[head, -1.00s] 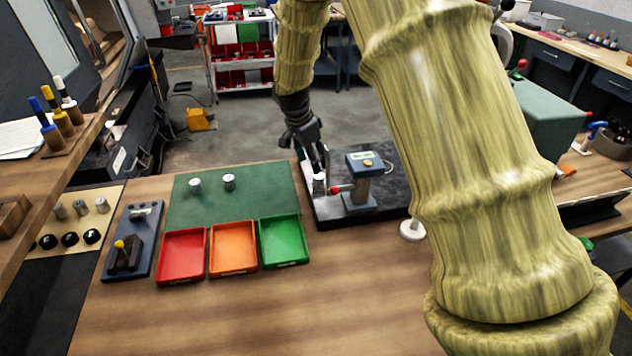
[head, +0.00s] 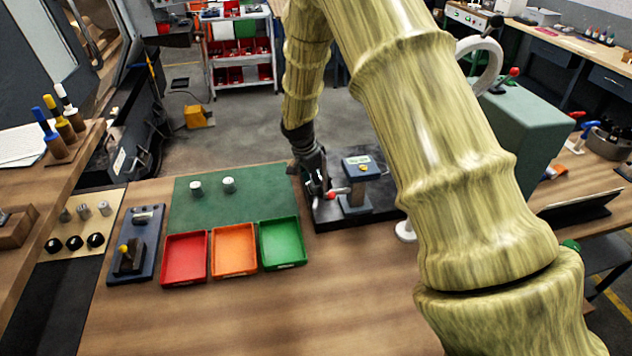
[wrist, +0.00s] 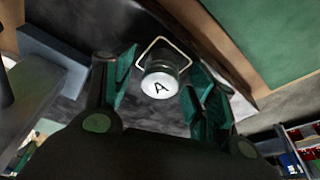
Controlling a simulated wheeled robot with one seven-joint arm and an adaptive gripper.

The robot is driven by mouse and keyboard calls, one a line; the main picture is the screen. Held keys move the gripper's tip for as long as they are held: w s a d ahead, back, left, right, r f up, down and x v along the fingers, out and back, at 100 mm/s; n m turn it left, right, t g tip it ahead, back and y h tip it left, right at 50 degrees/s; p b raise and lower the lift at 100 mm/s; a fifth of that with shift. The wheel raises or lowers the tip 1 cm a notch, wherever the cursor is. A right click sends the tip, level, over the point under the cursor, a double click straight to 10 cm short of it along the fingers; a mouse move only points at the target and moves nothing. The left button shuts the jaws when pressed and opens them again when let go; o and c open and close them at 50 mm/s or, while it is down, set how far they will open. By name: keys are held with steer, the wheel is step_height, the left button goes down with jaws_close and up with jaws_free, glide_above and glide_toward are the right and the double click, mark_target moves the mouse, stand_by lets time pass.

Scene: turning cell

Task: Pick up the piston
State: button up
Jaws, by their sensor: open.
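The piston (wrist: 160,79) is a short metal cylinder with a black "A" on its pale end face, in the wrist view. A thin tan outline surrounds it on the dark plate. My gripper (head: 318,190) is open over the left part of the black gauge plate in the head view. In the wrist view its green-padded fingers stand to either side of the piston, with a gap visible on both sides. In the head view the gripper largely hides the piston. Two similar metal cylinders, one (head: 196,188) and another (head: 228,185), stand on the green mat (head: 255,205).
A gauge block with a red knob (head: 357,185) stands close right of my gripper on the black plate (head: 380,210). Red (head: 184,280), orange (head: 233,270) and green (head: 283,264) trays sit in front of the mat. The front wooden tabletop (head: 230,315) is clear.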

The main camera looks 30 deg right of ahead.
steer(key=c, duration=1.2)
steer(key=shift+c, duration=0.3)
steer(key=shift+r, duration=0.15)
